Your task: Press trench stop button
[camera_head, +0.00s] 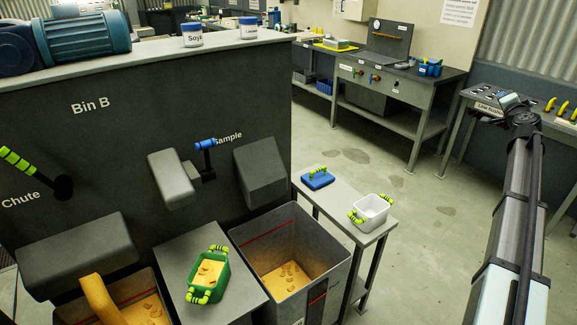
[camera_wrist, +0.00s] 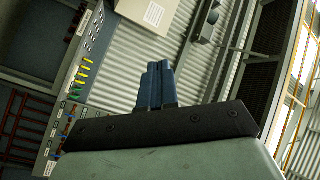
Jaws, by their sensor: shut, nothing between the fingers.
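My gripper (camera_wrist: 157,84) shows in the wrist view with its two blue fingers together and nothing between them. In the head view my arm rises along the right side, and its far end is by the control desk (camera_head: 480,103) at the right edge. The desk has a row of small dark controls, yellow handles (camera_head: 551,104) and a label too small to read surely. I cannot tell which control is the trench stop button.
A dark machine housing (camera_head: 120,130) marked Bin B fills the left. Before it stand a grey bin (camera_head: 330,262) with yellow flakes, a green tray (camera_head: 222,285) and a side table with a white tub (camera_head: 371,212). A workbench (camera_head: 395,88) stands behind. The middle floor is clear.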

